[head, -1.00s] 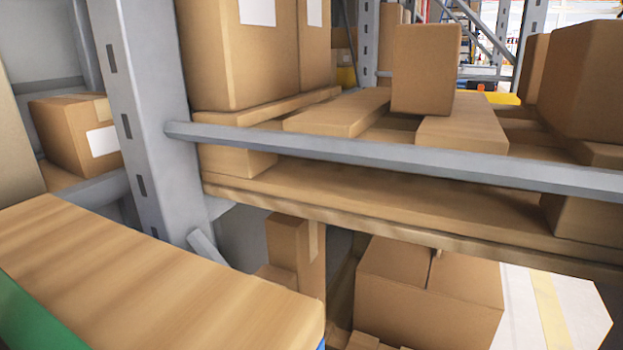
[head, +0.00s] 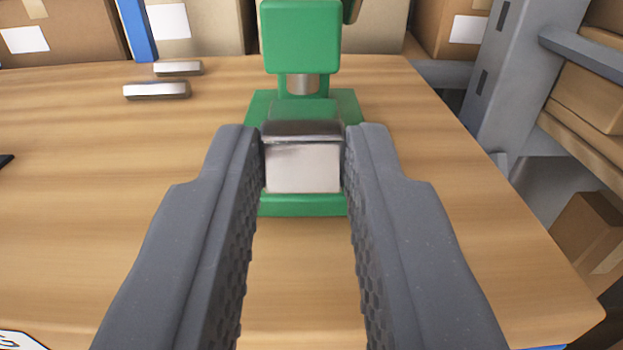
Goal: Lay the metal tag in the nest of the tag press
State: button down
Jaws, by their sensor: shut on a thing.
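My gripper (head: 302,165) is shut on the metal tag (head: 302,172), a silvery rectangular piece held between the two grey fingertips. The tag press (head: 300,38) is green and stands on the wooden table straight ahead. Its grey metal ram (head: 303,84) points down from the green head, above and beyond the tag. The tag and fingertips overlap the front of the press's green base (head: 303,205) in the picture. The nest is mostly hidden behind the tag, and I cannot tell whether the tag touches it.
Two metal pieces lie on the wooden table (head: 90,230) at the back left, one nearer (head: 157,90) and one farther (head: 178,68). Cardboard boxes (head: 60,35) stand behind. A grey rack post (head: 515,80) rises beyond the right edge. The table's left side is largely clear.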

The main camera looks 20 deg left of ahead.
aim_at(304, 291)
jog(key=shift+w+a+f+b, duration=0.2)
jog(key=shift+w+f, duration=0.25)
jog(key=shift+f, duration=0.3)
jog(key=shift+w+a+f+b, duration=0.1)
jog(key=shift+w+a+f, duration=0.05)
jog(key=shift+w+f, duration=0.45)
jog(key=shift+w+a+f+b, duration=0.2)
jog(key=shift+w+f, duration=0.15)
jog(key=shift+f, duration=0.5)
jog(key=shift+p+x, duration=0.7)
jog(key=shift+x, duration=1.25)
jog(key=shift+w+a+f, duration=0.1)
jog(key=shift+w+a, duration=0.15)
jog(key=shift+w, duration=0.4)
jog(key=c, duration=1.2)
grip_release()
